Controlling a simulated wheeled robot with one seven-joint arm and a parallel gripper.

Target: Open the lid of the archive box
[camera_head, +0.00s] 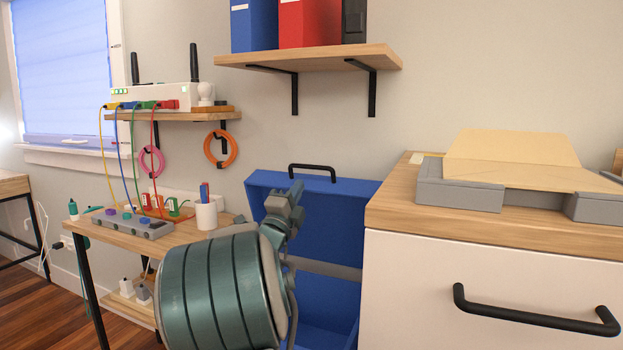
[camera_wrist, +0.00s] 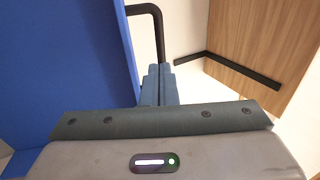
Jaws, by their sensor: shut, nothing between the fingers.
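The blue archive box (camera_head: 318,338) stands low between the small side table and the white cabinet, partly hidden behind my arm. Its blue lid (camera_head: 338,225) is raised and stands roughly upright near the wall, with a black handle (camera_head: 313,168) on its top edge. My gripper (camera_head: 294,190) is shut and empty, in front of the lid's left part and below the handle in the head view. In the wrist view my shut fingers (camera_wrist: 158,72) point toward the black handle (camera_wrist: 158,30), with the blue lid (camera_wrist: 70,60) at left. Contact with the lid cannot be told.
A white cabinet (camera_head: 430,290) with a wooden top and a grey tray (camera_head: 455,190) stands close on the right. A side table (camera_head: 180,237) with cables and a pen cup (camera_head: 206,215) is left. A wooden shelf (camera_head: 310,58) hangs above.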

